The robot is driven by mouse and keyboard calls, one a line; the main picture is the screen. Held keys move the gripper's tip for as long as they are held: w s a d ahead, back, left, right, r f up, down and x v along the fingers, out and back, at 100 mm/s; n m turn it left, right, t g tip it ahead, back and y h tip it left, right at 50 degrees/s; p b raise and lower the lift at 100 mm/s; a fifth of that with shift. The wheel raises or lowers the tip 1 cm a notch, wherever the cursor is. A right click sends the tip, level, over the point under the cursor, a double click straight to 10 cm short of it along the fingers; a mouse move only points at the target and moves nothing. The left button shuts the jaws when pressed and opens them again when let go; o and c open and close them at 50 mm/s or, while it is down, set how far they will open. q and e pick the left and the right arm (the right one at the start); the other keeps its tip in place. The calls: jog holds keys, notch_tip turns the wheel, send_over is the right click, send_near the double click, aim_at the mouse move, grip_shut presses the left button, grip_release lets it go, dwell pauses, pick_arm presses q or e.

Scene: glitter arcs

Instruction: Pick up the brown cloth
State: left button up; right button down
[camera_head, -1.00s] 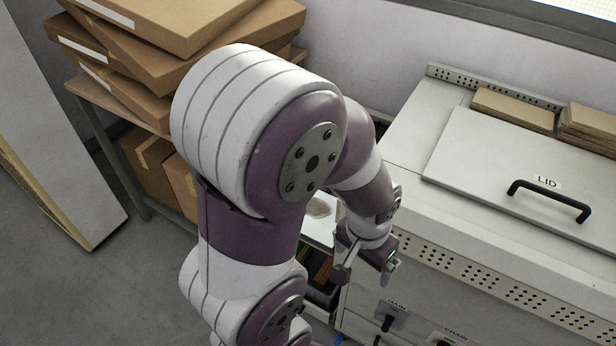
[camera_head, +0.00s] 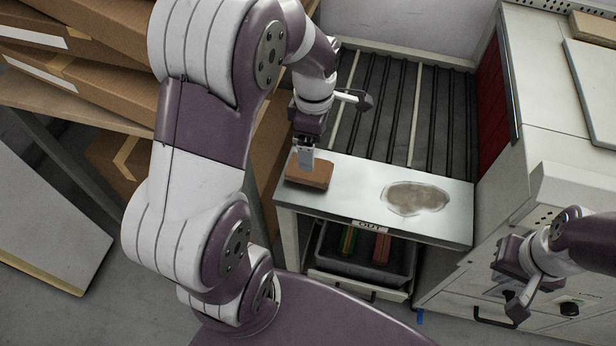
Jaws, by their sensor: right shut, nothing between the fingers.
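The brown cloth (camera_head: 309,175) looks like a small folded block. It lies at the left end of the metal shelf (camera_head: 350,175), near the front edge. My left gripper (camera_head: 305,158) points down at the cloth, its tips at or just over its top; whether they touch or grip it is unclear. The fingers are small and partly merge in the view. My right gripper (camera_head: 517,303) is shut and empty at the lower right, in front of the machine's knobs, well away from the cloth.
A grey-brown patch (camera_head: 417,198) lies on the shelf's right half. Dark rollers (camera_head: 400,105) run behind it. Below, under the OUT label, a dark bin (camera_head: 366,258) holds coloured pieces. Cardboard boxes (camera_head: 90,75) stand at left. The pale machine (camera_head: 550,130) stands at right.

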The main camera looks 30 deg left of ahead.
aim_at(320, 177)
pick_arm(q)
jog(key=f, duration=0.6)
jog(key=f+b, duration=0.1)
jog(key=f, duration=0.3)
jog(key=shift+w+a+f, duration=0.1)
jog(key=shift+w+a, duration=0.2)
jog(key=shift+w, duration=0.05)
jog(key=c, duration=1.1)
